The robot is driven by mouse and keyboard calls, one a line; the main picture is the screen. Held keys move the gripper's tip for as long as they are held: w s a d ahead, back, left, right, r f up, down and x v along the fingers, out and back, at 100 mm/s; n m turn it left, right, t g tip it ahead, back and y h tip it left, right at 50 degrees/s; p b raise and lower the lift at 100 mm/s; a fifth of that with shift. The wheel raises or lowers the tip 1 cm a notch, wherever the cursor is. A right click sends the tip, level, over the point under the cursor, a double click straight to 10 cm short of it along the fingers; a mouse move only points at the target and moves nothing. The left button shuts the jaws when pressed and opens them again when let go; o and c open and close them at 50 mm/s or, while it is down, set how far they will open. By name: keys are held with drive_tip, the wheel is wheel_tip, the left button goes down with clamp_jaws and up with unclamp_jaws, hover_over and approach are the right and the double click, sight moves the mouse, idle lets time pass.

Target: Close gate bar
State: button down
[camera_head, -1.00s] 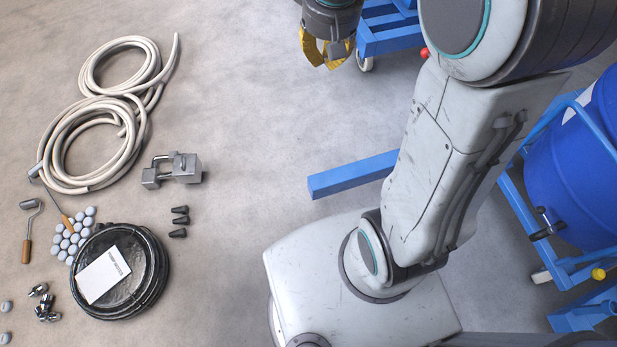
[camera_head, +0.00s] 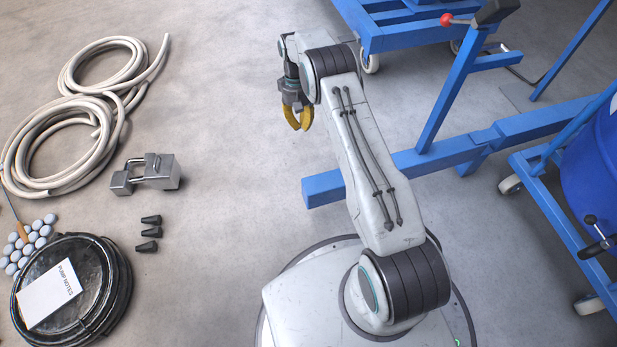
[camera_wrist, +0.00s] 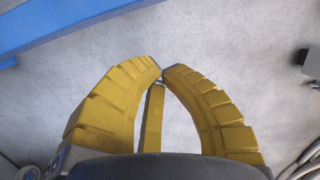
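No part can be surely told as the gate bar. A blue upright (camera_head: 449,98) with a dark block and a red ball knob (camera_head: 447,19) at its top rises from a blue floor beam (camera_head: 400,163), right of my arm in the head view. My gripper (camera_head: 298,127) hangs above open floor, left of the upright and apart from it. Its yellow fingers are empty, and their tips come together in the wrist view (camera_wrist: 162,74). A blue beam (camera_wrist: 60,22) crosses the top left of the wrist view.
A blue drum (camera_head: 595,165) stands on a wheeled blue frame (camera_head: 545,205) at the right. A blue cart (camera_head: 400,35) is at the top. Coiled hoses (camera_head: 60,145), a metal padlock-like block (camera_head: 160,172) and a black coil (camera_head: 118,285) lie left.

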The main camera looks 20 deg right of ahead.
drive_tip(key=s+b+x, duration=0.1)
drive_tip(key=b+x, duration=0.1)
drive_tip(key=x, duration=0.5)
drive_tip(key=s+b+x, duration=0.2)
drive_tip(key=b+x, duration=0.1)
drive_tip(key=x, duration=0.5)
drive_tip(key=shift+b, duration=0.35)
drive_tip(key=shift+s, duration=0.15)
